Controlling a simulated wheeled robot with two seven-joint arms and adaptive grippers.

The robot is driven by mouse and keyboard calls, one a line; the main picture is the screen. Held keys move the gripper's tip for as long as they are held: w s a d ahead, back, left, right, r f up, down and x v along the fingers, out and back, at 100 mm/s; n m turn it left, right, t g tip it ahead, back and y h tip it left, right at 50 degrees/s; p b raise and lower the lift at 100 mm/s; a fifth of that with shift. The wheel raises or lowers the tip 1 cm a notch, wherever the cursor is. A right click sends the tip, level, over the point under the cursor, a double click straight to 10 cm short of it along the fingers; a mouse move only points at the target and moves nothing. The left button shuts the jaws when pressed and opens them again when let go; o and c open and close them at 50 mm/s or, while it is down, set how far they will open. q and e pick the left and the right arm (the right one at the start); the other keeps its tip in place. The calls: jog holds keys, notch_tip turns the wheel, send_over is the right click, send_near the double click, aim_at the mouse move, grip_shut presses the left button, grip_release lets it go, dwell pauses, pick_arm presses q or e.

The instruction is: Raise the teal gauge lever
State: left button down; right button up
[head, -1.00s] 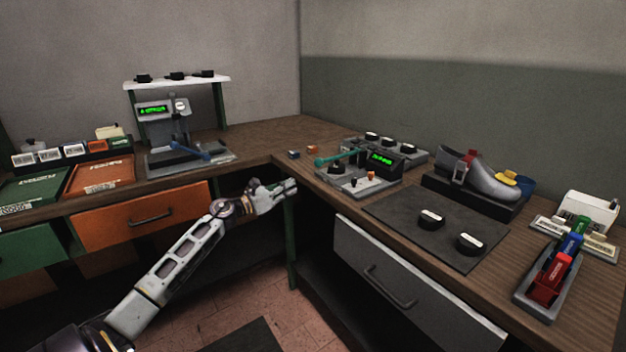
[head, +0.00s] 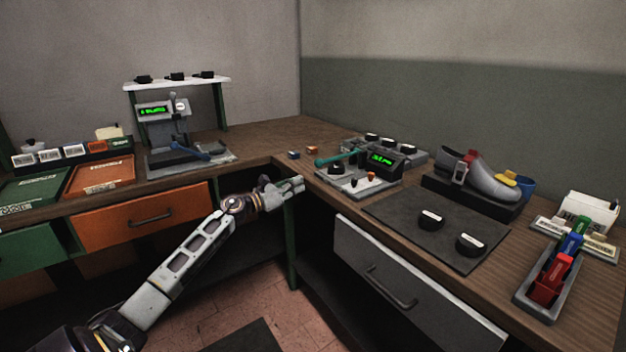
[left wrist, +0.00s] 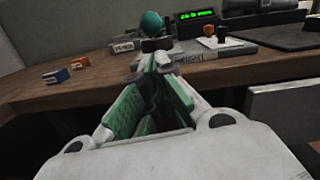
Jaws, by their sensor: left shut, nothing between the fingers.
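The teal gauge lever (head: 338,159) sticks out to the left from a grey gauge unit (head: 352,183) with a green-lit display (head: 382,159). In the left wrist view the lever's round teal end (left wrist: 152,24) is straight ahead, beyond my fingertips. My left gripper (head: 296,185) is shut and empty, at the inner corner edge of the bench, left of and nearer than the lever, apart from it. It also shows in the left wrist view (left wrist: 158,62), with green finger pads together. My right gripper is not in view.
Small blue (head: 293,154) and orange (head: 312,149) blocks lie on the wooden bench left of the lever. A press with a blue lever (head: 190,149) stands at the back left. A dark mat with black knobs (head: 432,219) lies to the right.

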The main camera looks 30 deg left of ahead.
pick_arm(q)
jog(key=shift+x, duration=3.45)
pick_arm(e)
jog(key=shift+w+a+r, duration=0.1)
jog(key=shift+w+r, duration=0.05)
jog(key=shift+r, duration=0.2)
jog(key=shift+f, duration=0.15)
pick_arm(q)
jog(key=shift+r+p, duration=0.4)
jog(key=shift+p, duration=0.3)
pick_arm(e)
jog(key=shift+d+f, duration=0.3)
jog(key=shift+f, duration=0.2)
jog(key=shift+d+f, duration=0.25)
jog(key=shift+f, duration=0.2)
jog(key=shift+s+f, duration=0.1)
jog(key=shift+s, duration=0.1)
pick_arm(q)
jog(key=shift+s+r+g+p, duration=0.1)
jog(key=shift+r+g+p, duration=0.2)
jog(key=shift+p, duration=0.15)
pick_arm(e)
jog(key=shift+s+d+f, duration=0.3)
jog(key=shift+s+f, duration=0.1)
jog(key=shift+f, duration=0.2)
